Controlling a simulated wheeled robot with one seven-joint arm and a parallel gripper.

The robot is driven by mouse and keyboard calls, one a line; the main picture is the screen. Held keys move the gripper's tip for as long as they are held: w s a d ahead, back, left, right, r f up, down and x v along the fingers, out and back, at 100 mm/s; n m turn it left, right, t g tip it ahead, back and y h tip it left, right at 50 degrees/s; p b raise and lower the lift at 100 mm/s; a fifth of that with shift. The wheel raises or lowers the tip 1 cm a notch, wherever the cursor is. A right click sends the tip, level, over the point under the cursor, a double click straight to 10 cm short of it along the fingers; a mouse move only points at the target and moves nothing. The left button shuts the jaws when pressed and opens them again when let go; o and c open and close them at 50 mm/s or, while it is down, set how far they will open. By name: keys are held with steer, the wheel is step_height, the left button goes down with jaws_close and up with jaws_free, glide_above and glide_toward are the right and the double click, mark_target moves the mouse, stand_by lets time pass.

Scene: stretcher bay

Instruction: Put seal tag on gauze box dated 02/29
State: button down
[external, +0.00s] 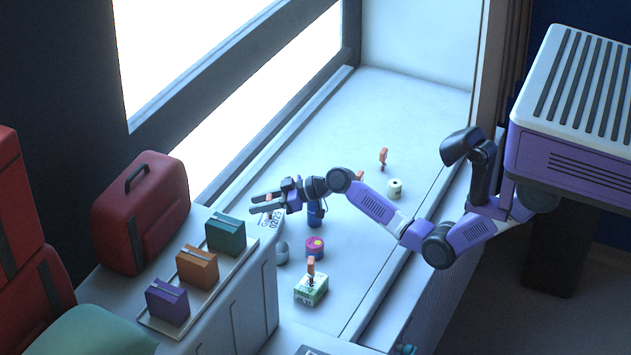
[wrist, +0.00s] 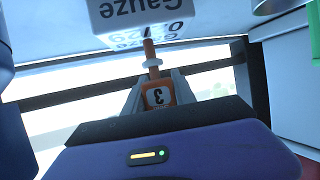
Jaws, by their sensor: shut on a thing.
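My gripper (external: 262,202) is shut on an orange seal tag, held level over the sill in the external view. In the wrist view the gauze box (wrist: 125,14) appears upside down beyond the stem's tip. I cannot tell whether the stem touches it.
An orange tag (external: 383,156) and a white roll (external: 394,190) are farther back. A tray (external: 157,324) holds three boxes.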

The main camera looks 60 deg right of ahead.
steer(key=c, duration=1)
jaws_free()
steer(key=shift+f, duration=0.1)
steer(key=shift+r, duration=0.2)
steer(key=v, duration=1.2)
